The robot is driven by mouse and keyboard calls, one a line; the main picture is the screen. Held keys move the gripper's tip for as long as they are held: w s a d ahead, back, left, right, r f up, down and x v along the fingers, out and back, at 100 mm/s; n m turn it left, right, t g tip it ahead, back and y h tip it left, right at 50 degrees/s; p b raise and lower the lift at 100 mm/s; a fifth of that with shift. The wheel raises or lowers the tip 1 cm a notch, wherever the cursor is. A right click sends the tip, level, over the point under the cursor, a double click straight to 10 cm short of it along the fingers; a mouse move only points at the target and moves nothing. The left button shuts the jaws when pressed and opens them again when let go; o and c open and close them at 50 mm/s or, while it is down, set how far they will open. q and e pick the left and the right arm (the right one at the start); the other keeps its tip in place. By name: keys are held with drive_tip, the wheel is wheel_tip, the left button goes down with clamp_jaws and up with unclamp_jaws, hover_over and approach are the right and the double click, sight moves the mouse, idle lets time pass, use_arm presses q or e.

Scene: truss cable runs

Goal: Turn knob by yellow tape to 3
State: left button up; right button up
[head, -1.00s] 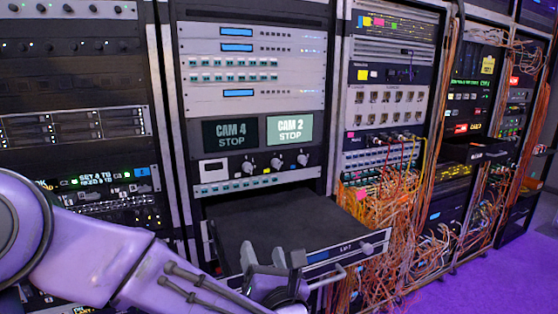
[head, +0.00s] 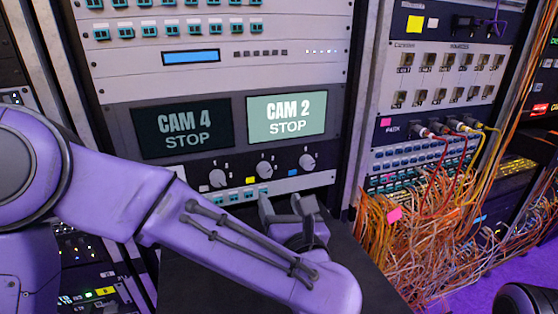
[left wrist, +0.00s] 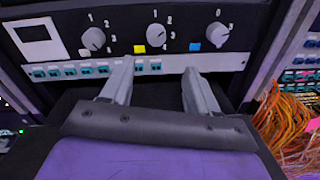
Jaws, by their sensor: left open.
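A grey knob (head: 264,169) with a yellow tape (head: 250,180) at its lower left is the middle one of three knobs. In the left wrist view this knob (left wrist: 156,34) has numbers around it, and the yellow tape (left wrist: 139,49) shows clearly. Its exact setting is too small to tell. My left gripper (head: 285,204) is open and empty, below and in front of the knob row. In the left wrist view its fingers (left wrist: 158,82) point up toward the panel, apart from the knobs. My right gripper is not in view.
A left knob (left wrist: 94,38) and a right knob (left wrist: 217,33) with blue tape (left wrist: 195,46) flank the middle one. A row of small teal ports lies below. The dark pulled-out drawer (head: 205,275) is under my gripper. Orange cables (head: 400,235) hang at the right.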

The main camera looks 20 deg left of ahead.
sight(267, 175)
use_arm(q)
drive_tip(key=p+x, duration=0.1)
drive_tip(key=x, duration=0.2)
drive_tip(key=p+x, duration=0.1)
drive_tip(key=x, duration=0.2)
drive_tip(key=p+x, duration=0.2)
drive_tip(key=x, duration=0.2)
drive_tip(key=shift+a+r, duration=0.1)
drive_tip(key=shift+r, duration=0.15)
drive_tip(key=shift+s+r, duration=0.3)
drive_tip(key=shift+s, duration=0.25)
drive_tip(key=shift+w+f, duration=0.1)
drive_tip(key=c, duration=1)
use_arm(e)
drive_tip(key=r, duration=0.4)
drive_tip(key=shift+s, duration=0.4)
